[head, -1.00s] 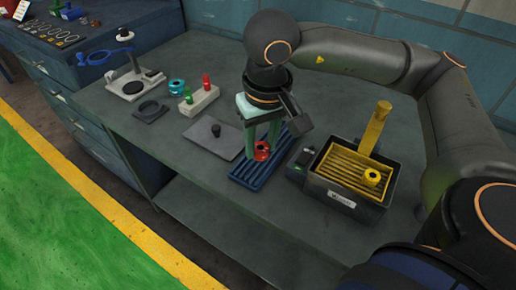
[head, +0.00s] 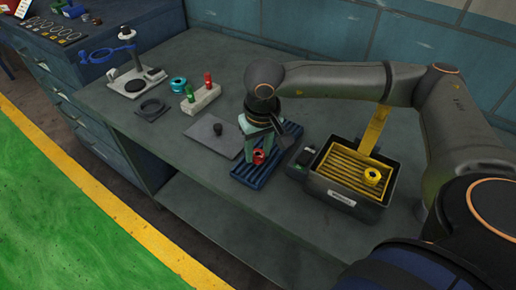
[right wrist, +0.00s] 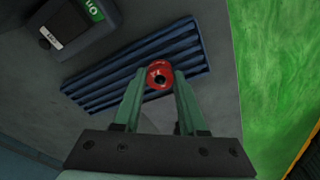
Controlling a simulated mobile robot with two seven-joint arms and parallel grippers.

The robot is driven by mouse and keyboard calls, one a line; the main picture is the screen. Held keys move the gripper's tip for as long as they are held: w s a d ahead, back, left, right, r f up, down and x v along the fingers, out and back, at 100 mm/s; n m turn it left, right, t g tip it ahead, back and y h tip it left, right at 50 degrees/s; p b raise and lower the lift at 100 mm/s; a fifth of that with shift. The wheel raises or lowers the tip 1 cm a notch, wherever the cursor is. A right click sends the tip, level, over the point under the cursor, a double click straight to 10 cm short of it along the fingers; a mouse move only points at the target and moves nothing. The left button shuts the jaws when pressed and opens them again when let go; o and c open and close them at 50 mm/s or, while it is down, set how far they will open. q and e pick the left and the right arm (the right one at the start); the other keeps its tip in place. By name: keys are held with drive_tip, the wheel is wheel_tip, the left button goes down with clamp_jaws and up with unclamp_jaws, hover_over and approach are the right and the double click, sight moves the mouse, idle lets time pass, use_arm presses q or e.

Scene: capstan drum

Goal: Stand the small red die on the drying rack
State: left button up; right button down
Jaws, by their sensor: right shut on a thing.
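The small red die (head: 259,156) is a round red piece with a dark hole. My right gripper (head: 258,154) points down and is shut on it. In the right wrist view the die (right wrist: 159,75) sits between the two green fingertips (right wrist: 159,80). The drying rack (head: 246,178) is a blue ridged tray lying on the bench. It also shows behind the die in the right wrist view (right wrist: 95,92). My left gripper is not in view.
A black bath (head: 345,199) with a yellow basket holding a yellow ring-shaped piece (head: 372,176) stands right of the rack. A grey plate (head: 208,139) with a knob lies to the left. A block with green and red pegs (head: 201,99) stands behind. The front bench is clear.

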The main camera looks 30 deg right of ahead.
sight(261, 159)
drive_tip(key=shift+f+b, duration=0.25)
drive_tip(key=shift+b, duration=0.05)
drive_tip(key=shift+c, duration=2.3)
unclamp_jaws()
drive_tip(key=shift+r, duration=0.1)
drive_tip(key=shift+r+p, duration=0.4)
wheel_tip(261, 159, up, 12)
drive_tip(key=s, duration=0.1)
drive_tip(key=shift+s+f, duration=0.25)
drive_tip(key=shift+a, duration=0.1)
